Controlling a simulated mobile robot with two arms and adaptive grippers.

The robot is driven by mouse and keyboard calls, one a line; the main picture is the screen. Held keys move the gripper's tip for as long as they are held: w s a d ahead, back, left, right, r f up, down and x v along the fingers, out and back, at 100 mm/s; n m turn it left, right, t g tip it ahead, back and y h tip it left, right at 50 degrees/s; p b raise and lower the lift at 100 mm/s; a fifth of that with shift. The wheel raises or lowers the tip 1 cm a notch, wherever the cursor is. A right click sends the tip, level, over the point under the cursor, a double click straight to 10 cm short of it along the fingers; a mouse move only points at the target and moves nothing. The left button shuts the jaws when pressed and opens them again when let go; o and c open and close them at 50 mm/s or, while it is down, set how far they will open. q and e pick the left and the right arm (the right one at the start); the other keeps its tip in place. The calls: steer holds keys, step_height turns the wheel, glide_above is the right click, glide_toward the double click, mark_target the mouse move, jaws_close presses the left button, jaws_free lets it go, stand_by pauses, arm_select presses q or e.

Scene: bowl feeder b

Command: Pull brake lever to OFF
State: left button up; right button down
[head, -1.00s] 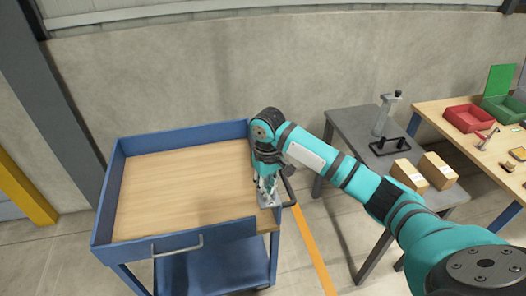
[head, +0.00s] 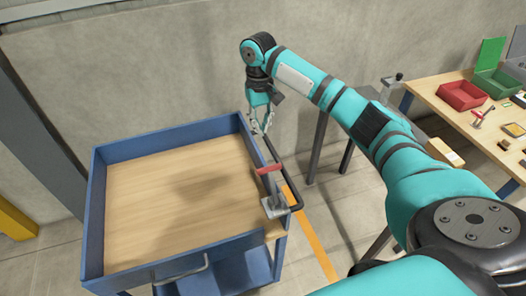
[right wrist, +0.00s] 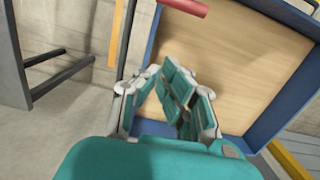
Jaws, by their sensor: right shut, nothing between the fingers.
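The brake lever (head: 269,169) has a red grip and stands up from a grey base (head: 275,206) at the right edge of the blue cart (head: 100,220). I cannot read any OFF marking. My right gripper (head: 262,130) is shut and empty, above the cart's far right corner, behind the lever and apart from it. In the right wrist view the red grip (right wrist: 184,6) shows at the top edge, beyond the shut fingers (right wrist: 178,85). My left gripper is not in view.
The cart's wooden top (head: 160,210) is bare. A dark handle bar (head: 292,190) runs along its right side.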

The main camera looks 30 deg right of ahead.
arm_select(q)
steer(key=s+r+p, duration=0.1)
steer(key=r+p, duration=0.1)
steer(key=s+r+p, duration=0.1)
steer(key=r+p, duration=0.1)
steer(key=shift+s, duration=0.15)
arm_select(e)
steer(key=s+a+f, duration=0.1)
steer(key=s+f, duration=0.3)
steer(key=f, duration=0.4)
steer(key=shift+s+f, duration=0.15)
steer(key=shift+s, duration=0.15)
